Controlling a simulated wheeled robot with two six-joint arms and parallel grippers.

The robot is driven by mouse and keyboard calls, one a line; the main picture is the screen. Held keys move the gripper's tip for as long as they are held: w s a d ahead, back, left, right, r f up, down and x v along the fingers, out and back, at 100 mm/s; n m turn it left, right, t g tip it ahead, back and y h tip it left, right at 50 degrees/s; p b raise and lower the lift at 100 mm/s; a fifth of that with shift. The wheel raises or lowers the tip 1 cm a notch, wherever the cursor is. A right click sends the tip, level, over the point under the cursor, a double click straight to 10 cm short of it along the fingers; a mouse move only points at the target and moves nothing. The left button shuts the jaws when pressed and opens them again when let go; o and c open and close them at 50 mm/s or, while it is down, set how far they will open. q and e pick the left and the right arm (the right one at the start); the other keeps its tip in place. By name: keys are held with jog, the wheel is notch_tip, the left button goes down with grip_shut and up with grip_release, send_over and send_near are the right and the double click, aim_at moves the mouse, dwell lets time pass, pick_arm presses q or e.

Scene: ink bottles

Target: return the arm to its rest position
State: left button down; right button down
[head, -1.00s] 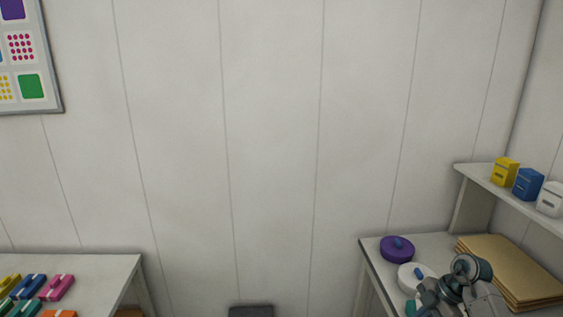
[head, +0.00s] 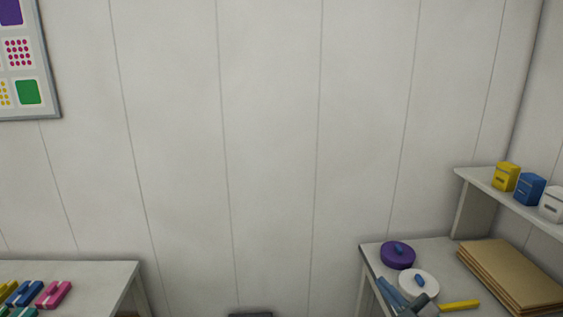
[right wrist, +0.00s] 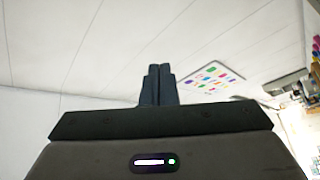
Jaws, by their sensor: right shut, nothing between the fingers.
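My right gripper (head: 386,287) is low at the right table's front left corner in the head view, in front of the white round disc. In the right wrist view its two dark fingers (right wrist: 158,72) stand together, shut, with nothing between them. My left gripper is not in view. Yellow (head: 506,177), blue (head: 530,189) and white (head: 551,203) bottles stand on the shelf at the right, away from the gripper.
The right table (head: 435,249) holds a purple disc (head: 397,256), a white disc (head: 424,277), a yellow bar (head: 459,304) and brown sheets (head: 512,278). The shelf (head: 480,176) overhangs it. The left table (head: 92,270) holds coloured blocks. A gap lies between the tables.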

jog(key=s+d+f+m+g+h, duration=0.3)
jog(key=s+d+f+m+h, duration=0.7)
jog(key=m+h, duration=0.65)
jog(key=s+a+f+n+g+y, duration=0.15)
jog(key=s+f+g, duration=0.25)
jog(key=s, duration=0.4)
jog(key=s+a+f+m+g+y, duration=0.1)
jog(key=s+a+f+g, duration=0.25)
jog(key=s, duration=0.35)
jog(key=s+a+f+n+g+y, duration=0.15)
jog(key=s+f+g, duration=0.25)
jog(key=s, duration=0.4)
notch_tip(320, 180, down, 36)
jog(key=d+g+b, duration=0.2)
jog(key=d+b, duration=0.1)
jog(key=b, duration=0.2)
jog(key=s+f+m+b, duration=0.1)
jog(key=s+f+b, duration=0.2)
jog(key=s+f, duration=1.5)
notch_tip(320, 180, down, 2)
jog(key=shift+s+d+f, duration=0.1)
jog(key=shift+s+d, duration=0.05)
jog(key=shift+d, duration=0.3)
